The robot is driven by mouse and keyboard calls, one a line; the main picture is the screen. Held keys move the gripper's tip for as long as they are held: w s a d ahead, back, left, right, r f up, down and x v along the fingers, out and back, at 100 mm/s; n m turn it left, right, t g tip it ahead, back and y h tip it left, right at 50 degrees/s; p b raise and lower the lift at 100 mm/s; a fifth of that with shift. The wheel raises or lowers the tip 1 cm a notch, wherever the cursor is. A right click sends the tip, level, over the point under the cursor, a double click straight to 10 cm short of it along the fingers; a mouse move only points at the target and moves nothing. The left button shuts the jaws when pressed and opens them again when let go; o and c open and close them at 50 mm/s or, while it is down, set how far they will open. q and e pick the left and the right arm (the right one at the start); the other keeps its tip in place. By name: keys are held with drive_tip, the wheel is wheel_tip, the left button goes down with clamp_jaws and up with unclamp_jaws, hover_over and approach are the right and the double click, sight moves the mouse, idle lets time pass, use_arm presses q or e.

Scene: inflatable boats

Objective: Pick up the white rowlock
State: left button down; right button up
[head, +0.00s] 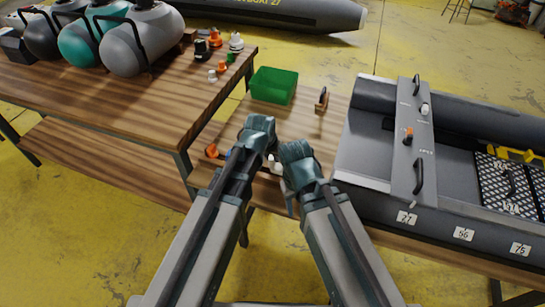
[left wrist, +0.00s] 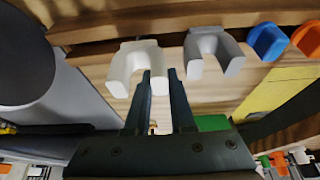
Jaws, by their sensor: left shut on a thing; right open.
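The white rowlock (left wrist: 125,66) is a U-shaped piece in the left wrist view. My left gripper (left wrist: 161,74) is shut on one of its prongs, with a finger on either side. In the head view, the left gripper (head: 270,152) is over the front of the low wooden table. A white part (head: 275,168) shows there between my two grippers, mostly hidden. My right gripper (head: 291,200) is open and empty, low beside the left one; its fingers are partly hidden.
A light grey rowlock (left wrist: 222,48), a blue one (left wrist: 268,42) and an orange one (left wrist: 311,40) stand in a row beside it. A green bin (head: 273,86) is behind. The grey boat (head: 375,170) is at right. Small coloured parts (head: 216,40) stand on the left table.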

use_arm(q)
drive_tip(key=shift+r+p, duration=4.2)
drive_tip(key=shift+r, duration=0.5)
drive_tip(key=shift+f, duration=0.1)
